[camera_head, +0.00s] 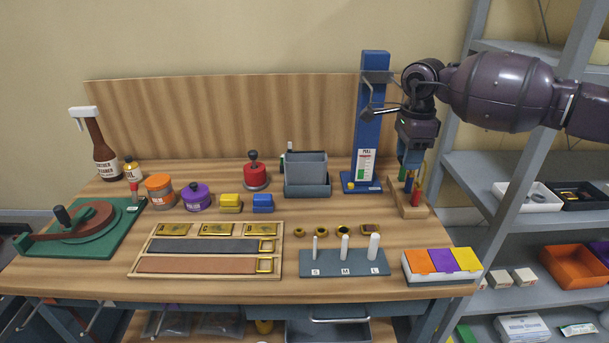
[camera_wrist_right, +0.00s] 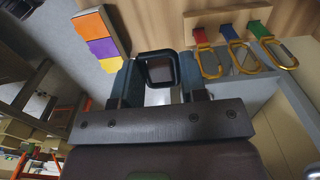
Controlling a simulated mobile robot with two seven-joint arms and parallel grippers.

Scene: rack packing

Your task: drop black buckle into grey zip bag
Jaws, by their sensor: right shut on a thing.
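My right gripper (camera_head: 411,172) is above the right part of the workbench, pointing down over a small wooden stand. In the right wrist view its fingers (camera_wrist_right: 158,85) are shut on the black buckle (camera_wrist_right: 147,72), a dark rectangular frame held at the fingertips. The buckle is too small to make out in the head view. Two greyish see-through bags, a left one (camera_head: 166,324) and a right one (camera_head: 218,325), lie below the bench top, partly hidden by its front edge. I cannot tell which is the grey zip bag. My left gripper is not in view.
The wooden stand (camera_wrist_right: 230,58) holds coloured tags with gold loops beside the gripper. A blue press (camera_head: 371,120) stands behind it. A box with orange, purple and yellow lids (camera_head: 440,262) is at the front right. Grey shelves (camera_head: 545,225) stand right of the bench.

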